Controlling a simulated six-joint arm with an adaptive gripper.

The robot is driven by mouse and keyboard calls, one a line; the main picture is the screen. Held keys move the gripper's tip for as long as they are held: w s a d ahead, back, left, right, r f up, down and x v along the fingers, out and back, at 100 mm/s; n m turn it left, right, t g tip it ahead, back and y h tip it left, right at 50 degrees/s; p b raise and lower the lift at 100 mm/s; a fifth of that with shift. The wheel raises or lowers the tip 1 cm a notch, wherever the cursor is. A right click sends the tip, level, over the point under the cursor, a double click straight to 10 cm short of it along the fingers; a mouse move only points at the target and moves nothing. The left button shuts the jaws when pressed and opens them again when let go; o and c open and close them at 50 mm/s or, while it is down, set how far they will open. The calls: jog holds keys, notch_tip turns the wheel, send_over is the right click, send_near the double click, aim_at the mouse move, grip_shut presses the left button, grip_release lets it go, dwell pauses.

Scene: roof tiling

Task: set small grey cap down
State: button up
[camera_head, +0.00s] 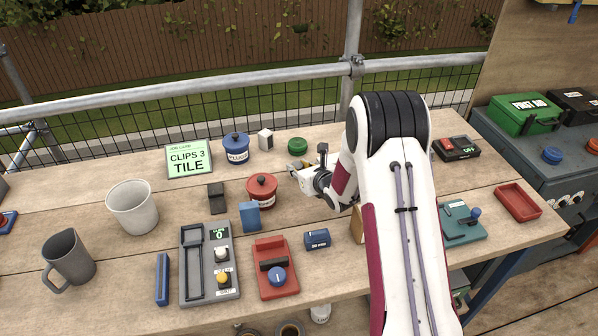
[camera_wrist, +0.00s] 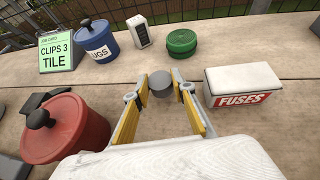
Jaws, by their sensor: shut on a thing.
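The small grey cap (camera_wrist: 160,84) sits between the fingertips of my gripper (camera_wrist: 162,92) in the wrist view, with its round face toward the camera. My gripper is shut on it, and the yellow finger pads show on both sides. In the head view my gripper (camera_head: 298,168) is low over the back middle of the table, right of the red lidded pot (camera_head: 262,190) and in front of the green round lid (camera_head: 298,146). I cannot make out the cap there, and cannot tell whether it touches the wood.
In the wrist view a white fuses box (camera_wrist: 258,82) stands close on the right, and a red pot (camera_wrist: 68,130) on the left. Behind are a blue pot (camera_wrist: 100,42), a white block (camera_wrist: 139,30) and a job card (camera_wrist: 57,53). Bare wood lies around the fingertips.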

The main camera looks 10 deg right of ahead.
jog(key=shift+f, duration=0.85)
jog(key=shift+f, duration=0.15)
jog(key=o, duration=0.7)
jog(key=shift+r, duration=0.2)
jog(key=shift+s+r, duration=0.1)
jog(key=shift+s, duration=0.1)
jog(key=shift+v, duration=5.75)
jog(key=shift+r, duration=0.1)
